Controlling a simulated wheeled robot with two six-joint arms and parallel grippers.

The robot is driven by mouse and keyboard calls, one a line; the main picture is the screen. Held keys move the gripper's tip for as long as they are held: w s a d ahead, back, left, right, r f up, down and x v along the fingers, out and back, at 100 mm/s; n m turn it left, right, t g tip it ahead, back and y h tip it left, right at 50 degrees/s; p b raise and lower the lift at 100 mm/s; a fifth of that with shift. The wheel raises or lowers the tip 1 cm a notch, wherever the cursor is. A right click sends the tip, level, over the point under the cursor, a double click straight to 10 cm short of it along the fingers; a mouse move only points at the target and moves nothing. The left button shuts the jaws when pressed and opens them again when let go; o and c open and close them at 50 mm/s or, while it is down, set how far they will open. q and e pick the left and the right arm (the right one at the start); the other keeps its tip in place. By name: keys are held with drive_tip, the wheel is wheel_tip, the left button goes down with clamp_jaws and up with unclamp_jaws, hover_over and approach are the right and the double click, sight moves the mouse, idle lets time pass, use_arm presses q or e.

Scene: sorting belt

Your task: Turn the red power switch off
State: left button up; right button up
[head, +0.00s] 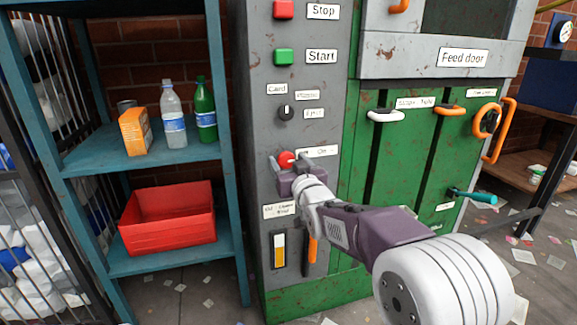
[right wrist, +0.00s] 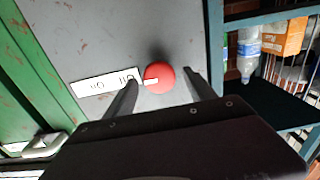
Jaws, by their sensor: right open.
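The red power switch (head: 287,160) is a round red knob on the grey control panel (head: 257,120), beside a white label reading Off and On. In the right wrist view the red knob (right wrist: 159,78) shows a white mark at its left edge. My right gripper (head: 303,165) is at the knob. In the right wrist view its two fingers (right wrist: 158,90) are apart, one on each side of the knob. I cannot tell whether either finger touches it. My left gripper is not in view.
Red Stop (head: 284,9) and green Start (head: 284,57) buttons and a black dial (head: 286,113) sit above on the panel. An orange handle (head: 312,250) is below. A teal shelf (head: 180,148) with bottles and a red bin (head: 167,222) stands left.

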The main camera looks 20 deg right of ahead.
drive_tip(key=c, duration=1.3)
drive_tip(key=shift+c, duration=0.2)
drive_tip(key=n+b, duration=0.1)
drive_tip(key=n, duration=0.3)
drive_tip(key=shift+a+n, duration=0.1)
drive_tip(key=shift+n, duration=0.2)
drive_tip(key=n, duration=0.4)
drive_tip(key=shift+a+f+n+b, duration=0.1)
drive_tip(key=shift+n+b, duration=0.2)
drive_tip(key=shift+b, duration=0.05)
drive_tip(key=n, duration=0.4)
drive_tip(key=shift+f+n+b, duration=0.1)
drive_tip(key=shift+n+b, duration=0.2)
drive_tip(key=shift+b, duration=0.05)
drive_tip(key=shift+f+n+b, duration=0.1)
drive_tip(key=shift+n+b, duration=0.2)
drive_tip(key=shift+n, duration=1.8)
